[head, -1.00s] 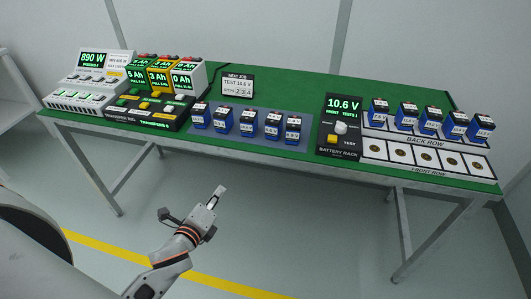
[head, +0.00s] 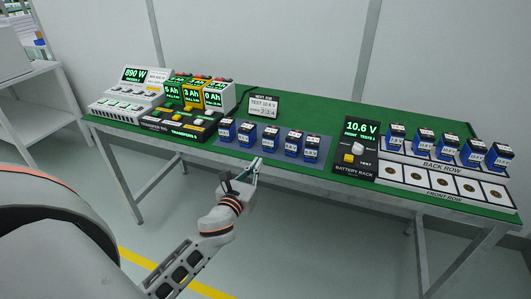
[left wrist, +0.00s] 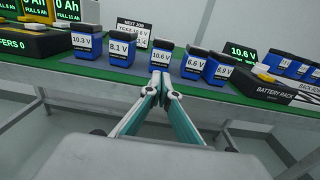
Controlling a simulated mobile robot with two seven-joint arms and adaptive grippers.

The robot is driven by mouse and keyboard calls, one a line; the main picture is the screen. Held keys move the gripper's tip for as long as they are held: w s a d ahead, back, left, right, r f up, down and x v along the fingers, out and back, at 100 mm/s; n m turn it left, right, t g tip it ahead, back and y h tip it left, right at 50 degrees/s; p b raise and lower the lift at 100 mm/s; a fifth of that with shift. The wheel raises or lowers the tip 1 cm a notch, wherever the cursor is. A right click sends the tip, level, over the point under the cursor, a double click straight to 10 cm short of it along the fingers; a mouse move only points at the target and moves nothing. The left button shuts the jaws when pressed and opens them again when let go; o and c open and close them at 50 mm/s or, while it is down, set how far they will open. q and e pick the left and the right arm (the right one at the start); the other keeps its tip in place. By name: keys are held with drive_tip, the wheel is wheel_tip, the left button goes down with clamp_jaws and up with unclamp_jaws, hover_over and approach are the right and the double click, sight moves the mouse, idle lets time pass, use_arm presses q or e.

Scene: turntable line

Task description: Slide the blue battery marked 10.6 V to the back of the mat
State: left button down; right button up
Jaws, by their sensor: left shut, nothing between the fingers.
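The blue battery marked 10.6 V (head: 269,138) stands upright in the middle of a row on the blue-grey mat (head: 323,162). In the left wrist view its label shows straight ahead (left wrist: 160,58). My left gripper (head: 258,163) is shut and empty at the table's front edge, just in front of the row. In the left wrist view its closed fingertips (left wrist: 160,77) point at the foot of this battery and overlap its lower part. I cannot tell whether they touch it. My right gripper is in neither view.
On the mat, batteries marked 10.3 V (left wrist: 83,43) and 8.1 V (left wrist: 119,49) stand left of it, 6.6 V (left wrist: 195,63) and 8.9 V (left wrist: 218,68) right. A sign (head: 263,105) stands behind. The battery rack (head: 354,147) is at the right.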

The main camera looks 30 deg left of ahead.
sight(268, 146)
use_arm(q)
drive_tip(key=x, duration=0.6)
drive_tip(key=shift+w, duration=0.4)
drive_tip(key=shift+w+a, duration=0.1)
drive_tip(key=shift+w, duration=0.3)
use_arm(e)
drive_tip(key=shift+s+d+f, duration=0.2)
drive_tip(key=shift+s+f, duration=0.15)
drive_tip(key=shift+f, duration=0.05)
use_arm(q)
drive_tip(key=shift+w, duration=0.3)
drive_tip(key=b+x, duration=0.1)
drive_tip(key=x, duration=0.5)
drive_tip(key=shift+w+a, duration=0.1)
drive_tip(key=shift+w, duration=0.2)
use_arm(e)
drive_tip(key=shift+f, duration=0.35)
use_arm(q)
drive_tip(key=shift+s+a, duration=0.1)
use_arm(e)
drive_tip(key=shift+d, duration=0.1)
